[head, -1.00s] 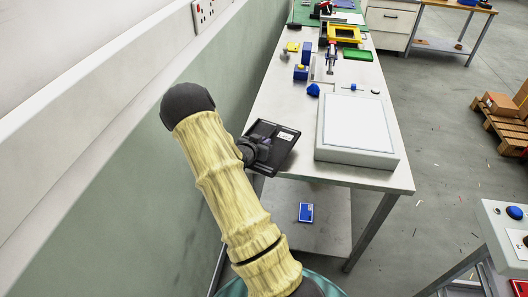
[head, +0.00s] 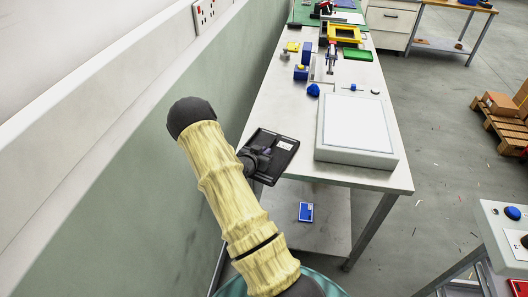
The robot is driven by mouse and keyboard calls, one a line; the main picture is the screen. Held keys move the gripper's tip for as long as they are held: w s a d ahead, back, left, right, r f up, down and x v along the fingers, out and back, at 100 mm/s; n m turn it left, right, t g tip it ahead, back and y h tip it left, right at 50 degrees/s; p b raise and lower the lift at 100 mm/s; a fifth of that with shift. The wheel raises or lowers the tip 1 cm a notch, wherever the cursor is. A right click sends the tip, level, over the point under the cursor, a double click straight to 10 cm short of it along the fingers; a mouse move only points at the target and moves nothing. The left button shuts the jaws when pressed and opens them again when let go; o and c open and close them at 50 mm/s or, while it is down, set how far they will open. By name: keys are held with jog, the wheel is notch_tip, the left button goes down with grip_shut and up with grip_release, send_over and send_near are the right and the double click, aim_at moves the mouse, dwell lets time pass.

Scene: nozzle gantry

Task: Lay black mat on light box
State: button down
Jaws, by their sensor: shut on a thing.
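The light box (head: 357,127) is a white, flat box with a pale top panel, lying on the near end of the long bench. Its top is bare. The black mat (head: 273,149) is a dark, flat piece with a small white label, at the left of the light box and apart from it. My gripper (head: 255,158) is shut on the mat at its left side and holds it by the bench's left edge. The fingertips are largely hidden by the dark gripper body and the mat.
The bench (head: 276,96) runs away from me along the green wall at the left. A blue object (head: 313,90) lies behind the light box, with several small parts and a yellow frame (head: 345,33) farther back. A blue box (head: 306,211) lies on the lower shelf.

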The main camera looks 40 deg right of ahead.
jog(key=shift+f, duration=0.15)
jog(key=c, duration=1.5)
grip_release()
jog(key=shift+s+a, duration=0.1)
jog(key=shift+a, duration=0.25)
jog(key=b+v, duration=0.3)
jog(key=v, duration=1.3)
jog(key=shift+s+a+r, duration=0.2)
jog(key=shift+a+r, duration=0.05)
jog(key=shift+r, duration=0.1)
